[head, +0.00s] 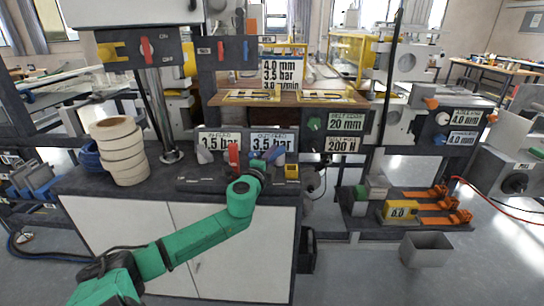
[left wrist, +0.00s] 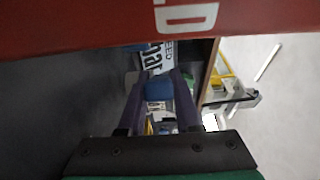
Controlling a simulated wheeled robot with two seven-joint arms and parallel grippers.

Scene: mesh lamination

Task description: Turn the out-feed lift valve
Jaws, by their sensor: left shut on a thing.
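The out-feed sign (head: 272,143) reads 3.5 bar and stands at the back of the dark bench, right of the in-feed sign (head: 220,142). A blue valve handle (head: 276,154) is just below the out-feed sign. My left gripper (head: 268,160) reaches it from the front, and my green arm hides part of it. In the left wrist view my left gripper (left wrist: 159,84) has its two fingers on either side of the blue handle (left wrist: 158,91), shut on it. The handle's exact angle is hard to tell. My right gripper is not in view.
A red lever (head: 233,154) stands just left of my gripper, and a yellow block (head: 292,171) is close on its right. A red surface (left wrist: 100,28) fills the top of the left wrist view. White rolls (head: 122,155) are stacked at the bench's left.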

